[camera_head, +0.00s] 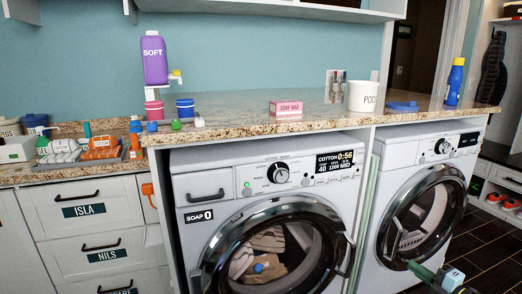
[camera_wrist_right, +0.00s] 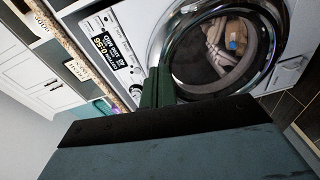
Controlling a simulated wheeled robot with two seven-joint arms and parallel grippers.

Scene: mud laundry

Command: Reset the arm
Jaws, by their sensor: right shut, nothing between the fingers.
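My right gripper (camera_head: 416,268) shows at the lower right of the head view, in front of the right-hand machine (camera_head: 437,185). Its green fingers also show in the right wrist view (camera_wrist_right: 159,74), pressed together with nothing between them. In that view they overlap the front of the left-hand washer (camera_head: 265,185), beside its round door; whether they touch it I cannot tell. The washer's door is shut, with clothes behind the glass, and its display reads cotton 0:56. My left arm and gripper are not in view.
The granite counter (camera_head: 240,108) above the machines holds a purple SOFT bottle (camera_head: 154,60), a pink soap bar box (camera_head: 286,108), a white PODS container (camera_head: 362,97) and a blue bottle (camera_head: 455,82). Drawers (camera_head: 95,215) stand at left. Dark floor (camera_head: 490,245) is clear at right.

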